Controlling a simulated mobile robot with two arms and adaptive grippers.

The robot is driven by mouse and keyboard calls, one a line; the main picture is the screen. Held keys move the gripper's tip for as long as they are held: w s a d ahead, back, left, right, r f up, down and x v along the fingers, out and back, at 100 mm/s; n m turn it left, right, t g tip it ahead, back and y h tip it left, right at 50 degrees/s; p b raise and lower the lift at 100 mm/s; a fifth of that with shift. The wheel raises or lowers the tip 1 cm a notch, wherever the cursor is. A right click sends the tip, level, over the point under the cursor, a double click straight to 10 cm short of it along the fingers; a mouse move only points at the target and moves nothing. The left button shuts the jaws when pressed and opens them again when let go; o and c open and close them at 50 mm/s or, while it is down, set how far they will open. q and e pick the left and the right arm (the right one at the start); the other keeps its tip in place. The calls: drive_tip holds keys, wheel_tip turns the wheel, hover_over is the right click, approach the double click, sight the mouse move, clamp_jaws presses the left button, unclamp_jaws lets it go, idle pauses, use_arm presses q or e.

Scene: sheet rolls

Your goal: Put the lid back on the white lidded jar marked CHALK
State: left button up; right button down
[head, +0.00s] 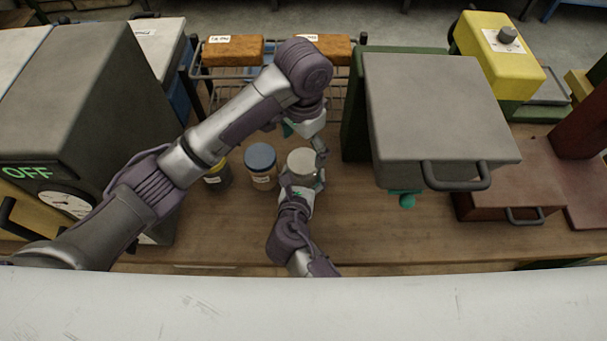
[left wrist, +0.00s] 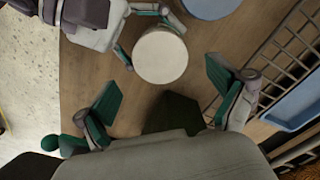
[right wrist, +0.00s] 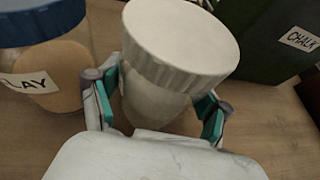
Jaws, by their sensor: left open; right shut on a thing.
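A pale jar (right wrist: 160,105) with a white ribbed lid (right wrist: 180,42) stands on the wooden bench. The lid sits on the jar's mouth and shows as a white disc in the head view (head: 301,160) and the left wrist view (left wrist: 160,54). My right gripper (right wrist: 160,92) is shut on the jar's body, below the lid. No label shows on this jar's visible side. My left gripper (left wrist: 163,90) is open and empty, just behind the jar in the head view, its fingers apart from the lid.
A green box (right wrist: 268,40) labelled CHALK is close behind right. A wire rack (head: 225,85) stands behind; a grey box (head: 430,85) overhangs the right. The front bench is clear.

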sight(303, 161)
use_arm(q)
wheel_tip(303, 161, up, 3)
drive_tip(key=n, duration=0.5)
drive_tip(key=shift+r, duration=0.2)
drive_tip(key=shift+f, duration=0.1)
drive_tip(key=shift+f, duration=3.9)
drive_tip(key=c, duration=1.2)
drive_tip(key=m, duration=0.3)
